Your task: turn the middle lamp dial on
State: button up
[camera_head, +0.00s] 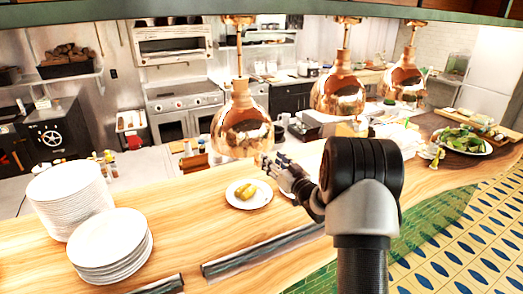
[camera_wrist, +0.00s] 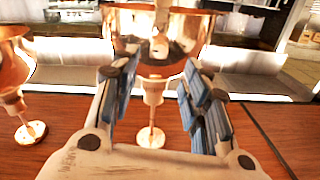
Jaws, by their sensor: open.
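Three copper heat lamps hang over the wooden counter in the head view: the left lamp (camera_head: 242,122), the middle lamp (camera_head: 338,92) and the right lamp (camera_head: 404,82). I cannot make out a lamp dial in either view. My gripper (camera_head: 272,163) is at the lower right of the left lamp in the picture, above the counter. In the wrist view my gripper (camera_wrist: 160,72) is open and empty. One copper lamp (camera_wrist: 152,92) shows behind and between its fingers, with its stem running to a round mount. I cannot tell which lamp that is.
A plate with yellow food (camera_head: 248,194) stands on the counter (camera_head: 190,225) below my gripper. Plate stacks (camera_head: 112,243) stand at left. A salad plate (camera_head: 462,141) is at far right. Another copper lamp (camera_wrist: 12,75) shows at left in the wrist view.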

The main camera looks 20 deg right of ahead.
aim_at(260, 148)
jog(key=w, duration=0.8)
jog(key=shift+w+a+p, duration=0.25)
jog(key=shift+w+p, duration=0.05)
jog(key=shift+c, duration=0.3)
grip_shut()
